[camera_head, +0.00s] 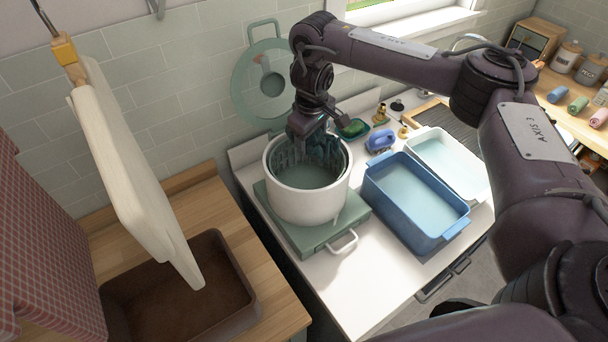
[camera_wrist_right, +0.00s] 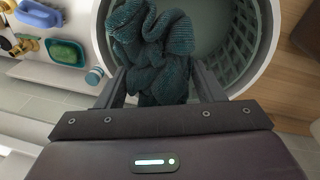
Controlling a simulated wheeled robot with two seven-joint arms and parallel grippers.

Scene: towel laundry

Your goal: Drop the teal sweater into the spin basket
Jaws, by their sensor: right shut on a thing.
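The teal sweater (camera_wrist_right: 152,45) is a bunched dark teal knit. My right gripper (camera_wrist_right: 165,85) is shut on it, with the finger on each side of the cloth in the right wrist view. In the head view my right gripper (camera_head: 312,128) is over the back rim of the white spin basket pot (camera_head: 296,204), and the sweater (camera_head: 322,145) hangs at its mouth. The slotted basket wall (camera_wrist_right: 236,62) shows inside the pot. Whether the sweater touches the basket floor cannot be told. My left gripper is not in view.
The pot stands on a green base (camera_head: 300,235) with a handle. A blue tub (camera_head: 400,225) of water and a white tub (camera_head: 462,190) stand to its right. A green lid (camera_head: 250,95) is on the wall behind. A brown basin (camera_head: 250,285) and a hanging cream towel (camera_head: 135,190) are at left.

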